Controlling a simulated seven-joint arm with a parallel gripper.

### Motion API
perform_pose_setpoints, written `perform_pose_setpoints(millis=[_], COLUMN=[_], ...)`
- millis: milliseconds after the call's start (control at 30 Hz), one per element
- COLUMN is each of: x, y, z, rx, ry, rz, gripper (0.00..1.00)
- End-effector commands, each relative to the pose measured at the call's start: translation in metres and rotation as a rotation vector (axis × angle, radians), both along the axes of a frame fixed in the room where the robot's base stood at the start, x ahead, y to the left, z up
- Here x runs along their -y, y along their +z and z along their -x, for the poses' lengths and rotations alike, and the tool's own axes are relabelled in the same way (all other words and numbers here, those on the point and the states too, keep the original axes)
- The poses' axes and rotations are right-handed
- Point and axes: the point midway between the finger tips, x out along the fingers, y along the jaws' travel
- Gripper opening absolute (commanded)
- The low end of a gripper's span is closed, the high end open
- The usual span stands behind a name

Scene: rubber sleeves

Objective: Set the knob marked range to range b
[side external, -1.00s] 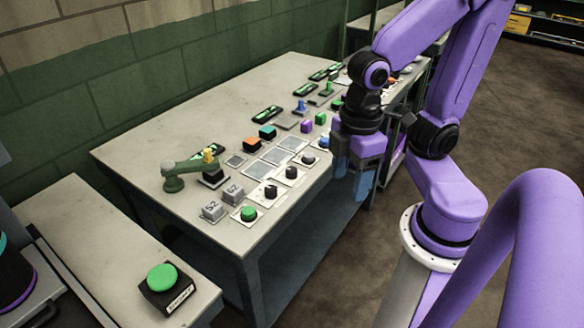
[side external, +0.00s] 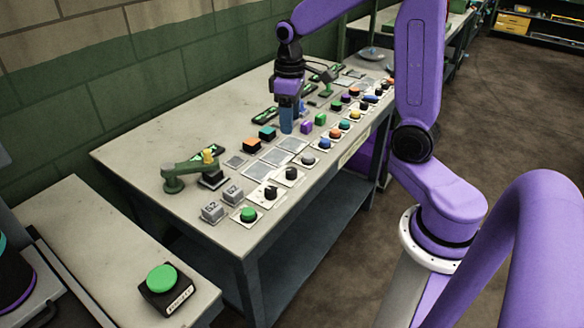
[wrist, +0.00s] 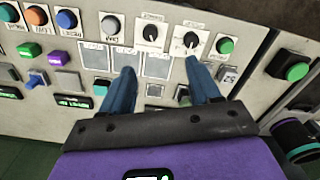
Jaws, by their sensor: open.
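Two black rotary knobs on white plates stand near the table's front edge. In the side view they are the nearer knob (side external: 270,192) and the farther knob (side external: 291,173). In the wrist view they are the left knob (wrist: 150,33) and the right knob (wrist: 191,40). Their printed labels are too small to read surely, so I cannot tell which is marked range. My gripper (side external: 287,130) points down above the panel, behind the knobs. In the wrist view my gripper (wrist: 161,72) is open and empty, its blue fingers apart and clear of both knobs.
A green button (side external: 248,214) and grey blocks (side external: 222,203) stand beside the knobs. Grey flat plates (side external: 276,157) lie behind them. Orange and teal blocks (side external: 259,138) and a purple block (side external: 306,127) are close to my gripper. A green lever arm (side external: 185,170) stands at left.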

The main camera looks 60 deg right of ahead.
Motion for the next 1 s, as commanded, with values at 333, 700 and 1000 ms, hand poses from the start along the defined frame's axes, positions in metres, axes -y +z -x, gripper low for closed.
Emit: perform_pose_setpoints(millis=[333, 700, 1000], x=[0.021, 0.020, 0.020], y=[-0.011, -0.074, -0.126], z=[-0.009, -0.008, -0.008], rx=[-0.004, -0.009, -0.008], ry=[-0.055, -0.055, -0.055], rz=[0.000, 0.000, 0.000], gripper=[0.62, 0.62, 0.62])
